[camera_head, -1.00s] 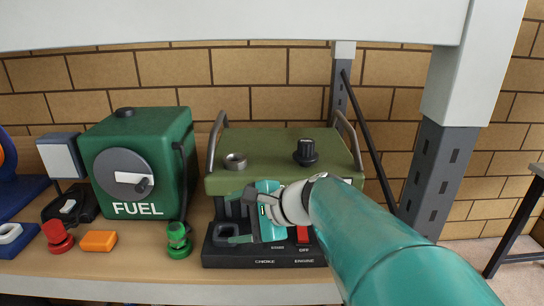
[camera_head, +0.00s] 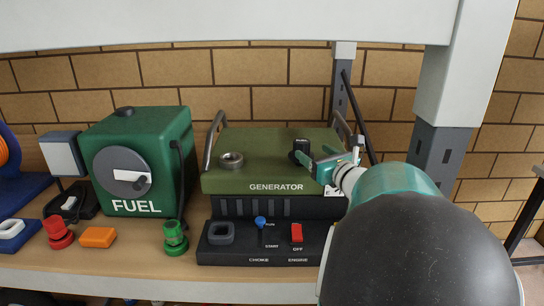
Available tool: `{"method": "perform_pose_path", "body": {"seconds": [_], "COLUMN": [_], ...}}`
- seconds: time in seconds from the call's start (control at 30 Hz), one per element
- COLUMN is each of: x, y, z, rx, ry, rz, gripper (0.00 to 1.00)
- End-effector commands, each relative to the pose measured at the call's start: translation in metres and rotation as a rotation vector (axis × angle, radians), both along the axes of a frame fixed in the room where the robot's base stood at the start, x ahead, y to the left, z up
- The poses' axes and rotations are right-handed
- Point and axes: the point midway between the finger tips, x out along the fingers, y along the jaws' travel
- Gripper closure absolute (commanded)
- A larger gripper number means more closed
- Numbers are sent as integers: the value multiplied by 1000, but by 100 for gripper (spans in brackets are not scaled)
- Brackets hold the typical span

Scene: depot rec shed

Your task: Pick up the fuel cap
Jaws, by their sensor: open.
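The black fuel cap (camera_head: 302,146) stands upright on the right part of the green generator's top (camera_head: 265,145), with small pale lettering on its side. My gripper (camera_head: 316,160) reaches in from the right. Its open fingers are right beside the cap and overlap its lower right side in the picture. I cannot tell whether they touch the cap or straddle it. A metal filler ring (camera_head: 231,160) sits open on the left part of the generator top.
The generator's carry handles (camera_head: 211,140) rise at both sides. Its front panel (camera_head: 265,243) has choke and engine switches. A green fuel can (camera_head: 150,150) stands left, with small red, orange and green items before it. A shelf post (camera_head: 440,150) stands right.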

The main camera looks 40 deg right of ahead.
Motion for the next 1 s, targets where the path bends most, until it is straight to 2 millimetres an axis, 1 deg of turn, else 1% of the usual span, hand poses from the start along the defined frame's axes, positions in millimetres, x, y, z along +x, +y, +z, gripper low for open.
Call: {"method": "perform_pose_path", "body": {"seconds": [0.03, 0.1, 0.27, 0.53, 0.63, 0.83, 0.87, 1.0], "x": [8, 16, 27, 64, 70, 71, 71, 71], "y": [-2, -4, -7, -15, -17, -16, -16, -16], "z": [0, 0, -1, -4, -4, -4, -4, -4], "rx": [-1, -1, -2, -3, -2, -3, -3, -3], "ry": [1, 0, 1, 1, 0, 1, 1, 1], "rz": [2, 3, 3, 7, 4, 5, 5, 5], "gripper": [32, 32, 32, 32, 32, 32, 34, 62]}}
